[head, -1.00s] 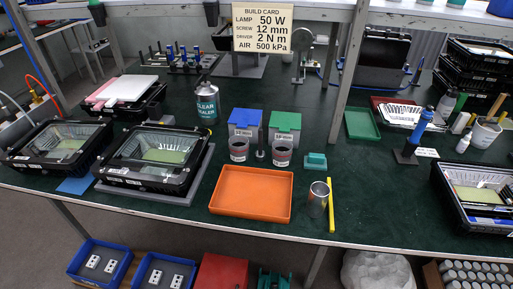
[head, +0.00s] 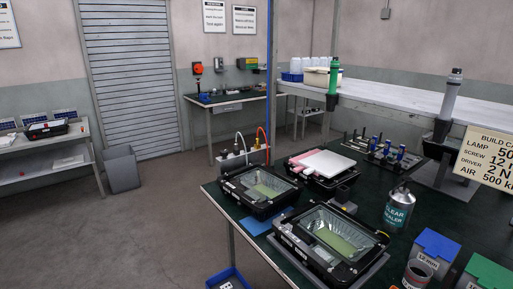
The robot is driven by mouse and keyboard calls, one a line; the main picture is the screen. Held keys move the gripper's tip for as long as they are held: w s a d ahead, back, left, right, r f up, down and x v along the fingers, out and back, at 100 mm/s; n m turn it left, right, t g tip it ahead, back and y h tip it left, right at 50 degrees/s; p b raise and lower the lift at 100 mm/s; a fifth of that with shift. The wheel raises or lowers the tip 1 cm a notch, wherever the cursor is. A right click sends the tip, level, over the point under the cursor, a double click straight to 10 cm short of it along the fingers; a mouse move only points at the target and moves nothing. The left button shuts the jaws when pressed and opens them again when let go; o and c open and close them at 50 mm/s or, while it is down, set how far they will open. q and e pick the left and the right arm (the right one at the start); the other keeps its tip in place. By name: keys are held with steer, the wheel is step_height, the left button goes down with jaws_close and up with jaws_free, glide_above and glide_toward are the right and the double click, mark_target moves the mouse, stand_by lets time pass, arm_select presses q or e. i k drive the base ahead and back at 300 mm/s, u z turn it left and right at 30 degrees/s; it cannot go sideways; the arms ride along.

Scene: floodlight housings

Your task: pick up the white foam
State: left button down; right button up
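A white slab (head: 328,163), which looks like the white foam, lies flat on top of a stack in the head view, right of centre. A pink sheet (head: 303,157) shows at its left edge. The stack sits on a black tray or housing (head: 340,183) on the dark green bench. Neither of my grippers is in view, so nothing of mine is near the slab.
Two black floodlight housings (head: 262,187) (head: 333,240) stand in front of the stack. A clear sealer can (head: 397,210) and blue-handled tools (head: 375,145) are to its right. A shelf (head: 400,97) runs behind. Open floor (head: 130,235) lies to the left.

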mark_target(326, 162)
steer(key=u, duration=0.95)
steer(key=i, duration=5.5)
steer(key=z, duration=2.7)
steer(key=i, duration=4.15)
